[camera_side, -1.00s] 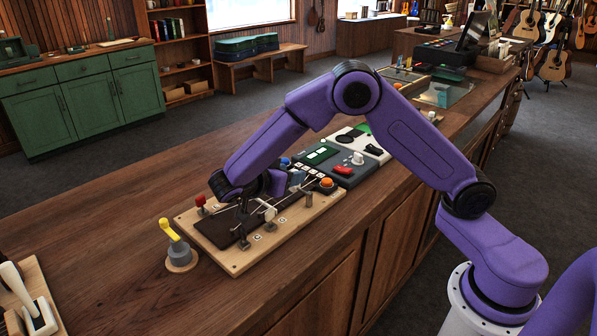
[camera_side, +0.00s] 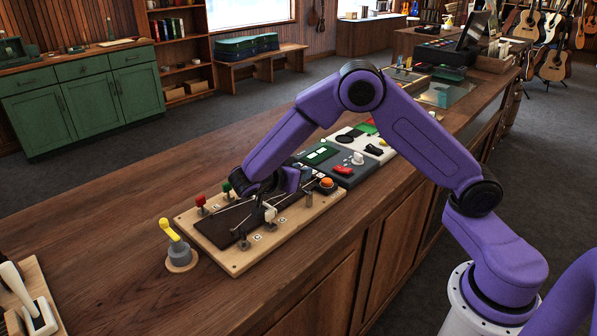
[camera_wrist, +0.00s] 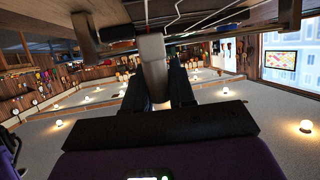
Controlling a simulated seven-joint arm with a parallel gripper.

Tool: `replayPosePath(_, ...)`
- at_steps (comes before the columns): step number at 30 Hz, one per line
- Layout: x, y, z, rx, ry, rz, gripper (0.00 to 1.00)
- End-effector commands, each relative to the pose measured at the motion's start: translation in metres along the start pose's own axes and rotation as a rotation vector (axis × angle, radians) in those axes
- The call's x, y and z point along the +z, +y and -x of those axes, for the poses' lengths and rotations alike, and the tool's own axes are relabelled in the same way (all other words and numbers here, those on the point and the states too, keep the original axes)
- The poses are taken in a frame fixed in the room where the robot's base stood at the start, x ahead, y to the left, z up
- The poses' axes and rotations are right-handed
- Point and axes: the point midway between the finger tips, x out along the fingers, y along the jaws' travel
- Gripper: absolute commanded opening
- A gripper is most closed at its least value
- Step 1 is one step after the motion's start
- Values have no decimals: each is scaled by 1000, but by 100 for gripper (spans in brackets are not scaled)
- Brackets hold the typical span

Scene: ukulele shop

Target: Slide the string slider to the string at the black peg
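In the side view, a wooden board (camera_side: 236,264) with a dark middle and several strings lies on the counter. A red-topped peg (camera_side: 201,200) and a green-topped peg (camera_side: 227,188) stand along its far edge. I cannot pick out a black peg; my arm hides part of the far edge. My gripper (camera_side: 264,203) points down low over the strings beside the white piece. In the wrist view, my two dark fingers (camera_wrist: 158,82) stand apart, with a grey piece (camera_wrist: 152,58) between or before them; contact is unclear.
An orange button (camera_side: 326,183) sits at the board's right end. A yellow-handled lever (camera_side: 177,245) stands left of the board. A grey panel with a red switch (camera_side: 343,170) adjoins it on the right.

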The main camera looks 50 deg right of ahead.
Motion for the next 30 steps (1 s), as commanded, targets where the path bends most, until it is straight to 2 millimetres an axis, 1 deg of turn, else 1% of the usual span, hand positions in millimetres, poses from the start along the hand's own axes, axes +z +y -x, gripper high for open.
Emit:
replayPosePath(2, 0, -2, 0, 0, 0, 0, 0)
replayPosePath(9, -1, -21, -2, 0, 0, -1, 0)
replayPosePath(11, -1, -24, -3, 0, 0, 0, 0)
replayPosePath(21, -2, -26, -3, -1, 1, 0, 0)
replayPosePath(22, -2, -26, -3, -1, 1, 0, 34)
replayPosePath(23, -2, -26, -3, -1, 1, 0, 44)
replayPosePath(24, -2, -26, -3, -1, 1, 0, 46)
replayPosePath(30, -2, -26, -4, 0, 0, 0, 46)
